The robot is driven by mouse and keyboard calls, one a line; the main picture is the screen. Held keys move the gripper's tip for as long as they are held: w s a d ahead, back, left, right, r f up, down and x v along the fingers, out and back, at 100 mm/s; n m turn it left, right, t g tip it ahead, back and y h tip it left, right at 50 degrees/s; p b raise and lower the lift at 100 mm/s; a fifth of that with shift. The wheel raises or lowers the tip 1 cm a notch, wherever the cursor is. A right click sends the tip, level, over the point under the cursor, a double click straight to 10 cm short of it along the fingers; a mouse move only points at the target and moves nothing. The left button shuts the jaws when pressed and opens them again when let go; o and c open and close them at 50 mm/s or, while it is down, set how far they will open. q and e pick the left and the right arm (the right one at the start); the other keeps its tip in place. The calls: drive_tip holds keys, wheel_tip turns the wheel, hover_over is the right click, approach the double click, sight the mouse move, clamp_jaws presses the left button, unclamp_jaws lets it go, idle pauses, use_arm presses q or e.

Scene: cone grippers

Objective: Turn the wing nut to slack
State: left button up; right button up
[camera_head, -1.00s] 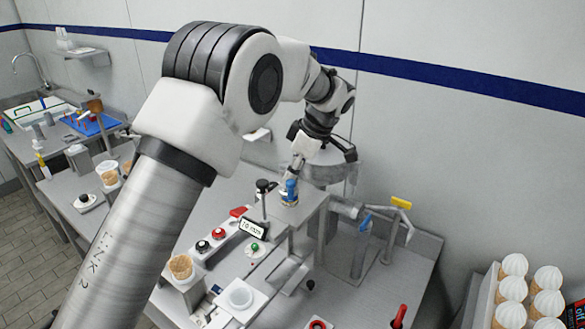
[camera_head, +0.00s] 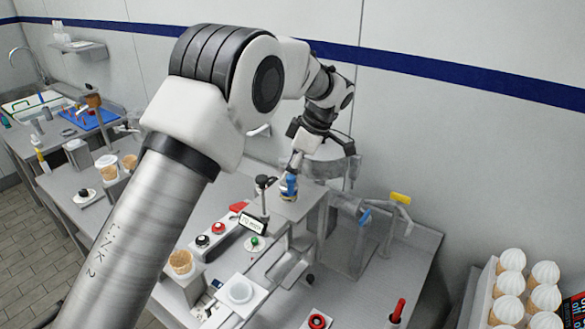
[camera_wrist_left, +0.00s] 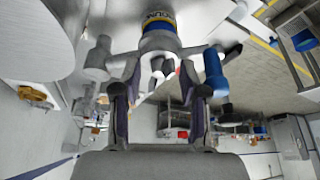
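My left gripper (camera_head: 297,162) is over the grey bench, just above a small blue-topped cylinder (camera_head: 289,186). In the left wrist view my left gripper (camera_wrist_left: 160,100) has its two dark fingers apart, with open space between them. A small pale pronged part (camera_wrist_left: 160,68) shows between the fingers. I cannot tell which part is the wing nut, nor whether the fingers touch anything. My right gripper is in neither view.
A small display (camera_head: 252,223) on a stand and a panel with red and black knobs (camera_head: 211,233) are left of the cylinder. Pipework with a yellow handle (camera_head: 401,198) and a blue lever (camera_head: 365,216) is right. White-topped cones (camera_head: 512,284) stand at the front right.

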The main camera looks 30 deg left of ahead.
use_arm(q)
drive_tip(key=shift+w+r, duration=0.1)
drive_tip(key=shift+r, duration=0.05)
drive_tip(key=v, duration=1.1)
drive_tip(key=shift+r, duration=0.4)
drive_tip(key=shift+d, duration=0.1)
